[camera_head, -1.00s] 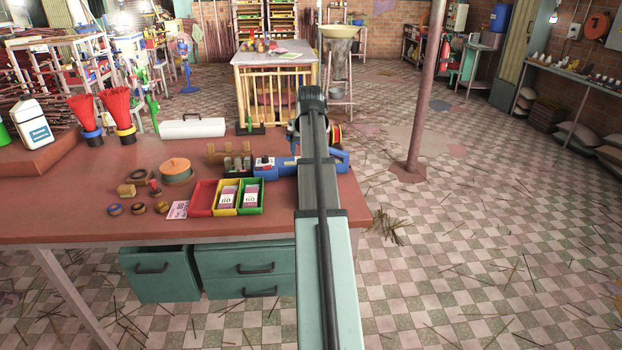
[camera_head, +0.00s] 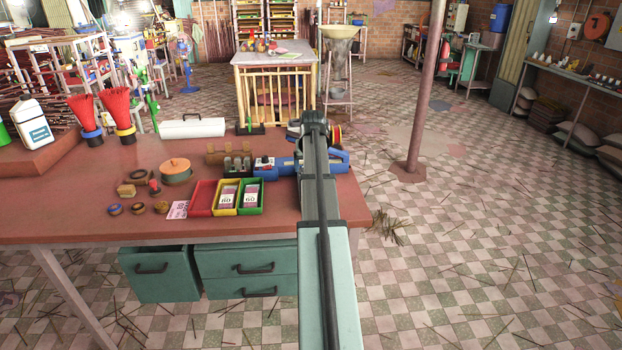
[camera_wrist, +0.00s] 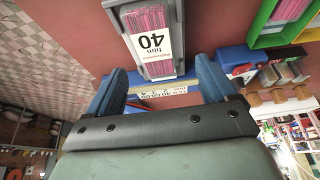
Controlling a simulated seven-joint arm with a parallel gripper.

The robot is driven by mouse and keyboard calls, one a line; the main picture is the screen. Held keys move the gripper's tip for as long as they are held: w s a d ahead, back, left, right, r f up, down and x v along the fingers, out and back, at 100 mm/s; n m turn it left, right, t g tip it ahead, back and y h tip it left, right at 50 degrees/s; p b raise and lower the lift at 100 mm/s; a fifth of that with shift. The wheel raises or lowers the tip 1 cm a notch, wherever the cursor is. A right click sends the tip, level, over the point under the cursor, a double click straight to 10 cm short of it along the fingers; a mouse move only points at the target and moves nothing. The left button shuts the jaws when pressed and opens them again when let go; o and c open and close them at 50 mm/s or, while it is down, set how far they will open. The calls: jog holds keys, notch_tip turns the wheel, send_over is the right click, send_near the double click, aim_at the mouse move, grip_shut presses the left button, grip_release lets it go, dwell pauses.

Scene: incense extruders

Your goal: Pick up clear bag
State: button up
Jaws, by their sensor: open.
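The likely clear bag is a packet of pink sticks (camera_wrist: 152,28) with a white label reading 40, though its clear film is hard to make out. It lies in a grey tray (camera_wrist: 142,66) in the wrist view. My gripper (camera_wrist: 160,72) has its two blue fingers spread apart, with nothing held between them. The fingertips reach across the picture toward the near end of the tray; I cannot tell how high above it they are. In the head view my arm hides the grey tray and the fingers.
Red (camera_head: 201,198), yellow (camera_head: 226,208) and green (camera_head: 250,209) bins stand left of my arm; the yellow and green ones hold labelled packets. A blue device (camera_head: 264,172) with a red switch lies behind them, partly hidden by my arm. The red table top (camera_head: 60,215) is bare at front left.

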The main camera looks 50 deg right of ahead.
jog(key=shift+s+x, duration=0.1)
jog(key=shift+x, duration=1.1)
jog(key=shift+s+x, duration=0.15)
jog(key=shift+x, duration=1)
jog(key=shift+d, duration=0.15)
jog(key=shift+c, duration=0.2)
jog(key=c, duration=1.1)
